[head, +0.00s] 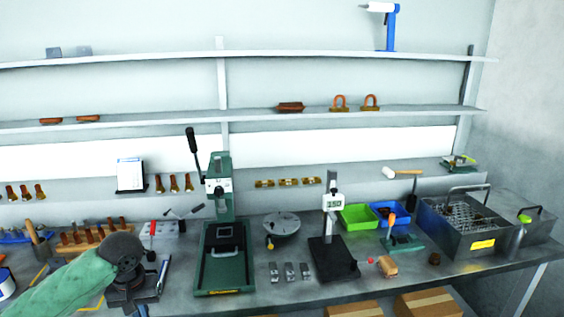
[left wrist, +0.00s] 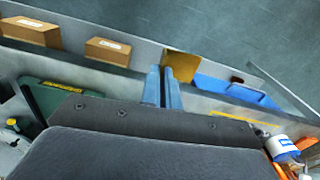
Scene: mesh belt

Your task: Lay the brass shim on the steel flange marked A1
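The brass shim (left wrist: 182,65) is a flat golden square at the tips of my left gripper (left wrist: 163,86). Its two blue fingers are close together on it. In the head view my left gripper (head: 141,310) points down at the front left of the bench, and the shim cannot be made out there. Three small steel pieces (head: 289,271) lie in a row at the bench's middle front. A round steel disc (head: 281,223) stands behind them. I cannot read an A1 mark, so I cannot tell which is the flange. My right gripper is not in view.
A green press (head: 224,270) stands right of my left arm, and a gauge stand (head: 334,262) is further right. A grey mesh basket (head: 466,245) is at the right. The left wrist view shows a blue tray (left wrist: 240,95) and a can (left wrist: 283,145).

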